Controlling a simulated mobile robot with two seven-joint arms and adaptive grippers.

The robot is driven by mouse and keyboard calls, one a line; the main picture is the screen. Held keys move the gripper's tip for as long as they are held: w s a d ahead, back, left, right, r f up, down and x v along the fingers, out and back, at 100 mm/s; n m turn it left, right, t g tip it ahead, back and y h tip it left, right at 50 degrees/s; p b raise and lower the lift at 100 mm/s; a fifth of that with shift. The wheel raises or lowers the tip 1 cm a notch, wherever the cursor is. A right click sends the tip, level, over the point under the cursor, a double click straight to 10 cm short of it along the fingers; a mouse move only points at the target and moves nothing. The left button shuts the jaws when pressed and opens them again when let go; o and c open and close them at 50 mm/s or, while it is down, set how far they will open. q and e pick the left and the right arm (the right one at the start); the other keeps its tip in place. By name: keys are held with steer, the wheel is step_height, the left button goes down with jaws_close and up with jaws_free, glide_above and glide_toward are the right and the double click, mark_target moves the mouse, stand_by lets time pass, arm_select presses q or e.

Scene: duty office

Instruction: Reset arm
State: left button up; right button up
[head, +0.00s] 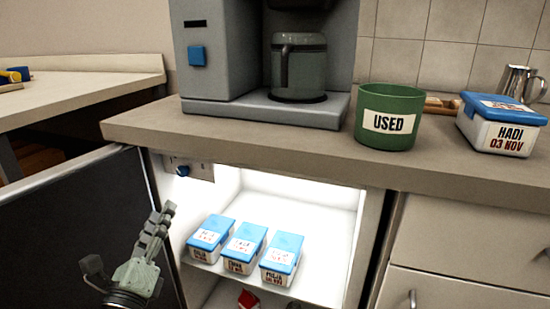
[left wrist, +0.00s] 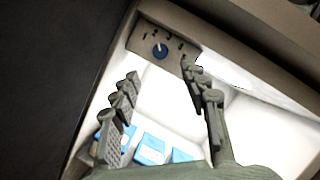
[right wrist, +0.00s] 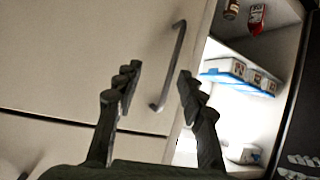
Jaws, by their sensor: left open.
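My left gripper (head: 128,238) is open and empty, in front of the lit, open fridge and beside its open door. In the left wrist view its spread fingers (left wrist: 160,75) have nothing between them, with a blue dial behind the tips. My right gripper (right wrist: 160,75) is open and empty in the right wrist view, facing a pale cabinet front with a bar handle (right wrist: 168,65). It is outside the head view.
Three blue-lidded boxes (head: 242,250) stand on the fridge shelf. The dark fridge door (head: 70,240) stands open at left. The counter holds a coffee machine (head: 215,75), a green USED bin (head: 390,145) and a HADI box (head: 490,138). A metal jug (head: 517,83) stands behind.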

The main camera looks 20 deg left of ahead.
arm_select(q)
steer(key=s+a+f+n+g+y+p, duration=0.25)
steer(key=f+n+g, duration=0.25)
steer(key=f+n, duration=0.35)
steer(key=s+a+f+n+g+y+p, duration=0.2)
steer(key=s+a+f+n+g+p, duration=0.15)
steer(key=f+n+g, duration=0.5)
steer(key=s+d+f+n+g+h+p, duration=0.1)
steer(key=s+d+f+n+g+h, duration=0.3)
steer(key=s+d+f, duration=0.7)
steer(key=d+f+n+h, duration=0.1)
steer(key=d+n+h, duration=0.1)
steer(key=d+h, duration=0.1)
steer(key=shift+d+f+n, duration=0.15)
steer(key=shift+d+n, duration=0.25)
arm_select(e)
steer(key=s+d+f+g+h, duration=0.1)
steer(key=s+d+f+g, duration=0.3)
steer(key=f, duration=0.4)
steer(key=s+d+f+m+g+h, duration=0.1)
steer(key=s+d+f+g, duration=0.3)
steer(key=f, duration=0.5)
steer(key=s+d+h, duration=0.1)
steer(key=s+d, duration=0.1)
steer(key=shift+d+g, duration=0.3)
steer(key=shift+d, duration=0.05)
